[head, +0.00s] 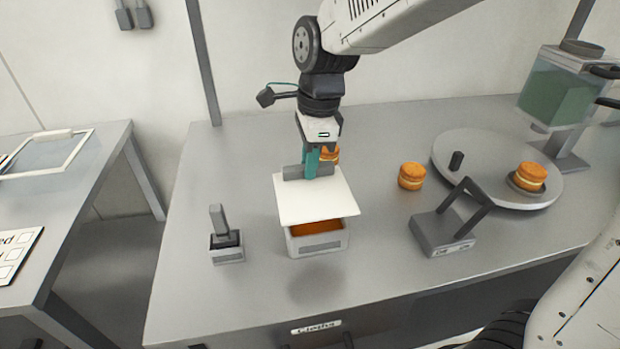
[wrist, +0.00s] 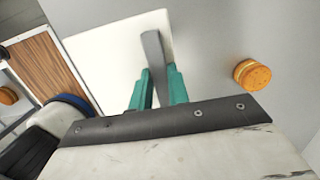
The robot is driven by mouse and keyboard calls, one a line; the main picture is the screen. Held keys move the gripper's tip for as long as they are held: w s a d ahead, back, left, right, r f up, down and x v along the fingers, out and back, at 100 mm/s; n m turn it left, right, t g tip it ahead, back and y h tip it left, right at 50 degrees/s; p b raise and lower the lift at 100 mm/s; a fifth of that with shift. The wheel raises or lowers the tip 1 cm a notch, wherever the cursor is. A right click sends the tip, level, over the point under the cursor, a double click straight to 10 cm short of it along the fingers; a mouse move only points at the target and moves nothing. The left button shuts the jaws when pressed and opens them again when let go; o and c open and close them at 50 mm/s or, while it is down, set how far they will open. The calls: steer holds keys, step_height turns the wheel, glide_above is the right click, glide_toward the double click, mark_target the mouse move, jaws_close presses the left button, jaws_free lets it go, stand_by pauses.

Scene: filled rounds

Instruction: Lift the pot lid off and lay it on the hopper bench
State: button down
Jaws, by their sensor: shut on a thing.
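The pot lid (head: 316,200) is a flat white square plate with a grey bar handle (wrist: 155,62). My gripper (head: 311,172) has teal fingers and is shut on that handle; the fingers also show in the wrist view (wrist: 158,88). The lid is over the pot (head: 318,246), a pale box with a grey label. Orange filling (head: 316,227) shows at the pot's front, below the lid's near edge. The lid hides the pot's back, so the size of the gap is hard to tell. The grey bench (head: 390,270) carries the pot.
A small grey stamp-like tool (head: 226,246) stands left of the pot. Filled rounds (head: 411,176) are behind and to the right. A grey angled device (head: 446,232), a round turntable (head: 480,150) and a green hopper (head: 556,92) stand at the right. Another table (head: 90,190) is at the left.

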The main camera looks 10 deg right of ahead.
step_height(320, 180, up, 10)
stand_by(0.7)
steer(key=shift+r, duration=0.1)
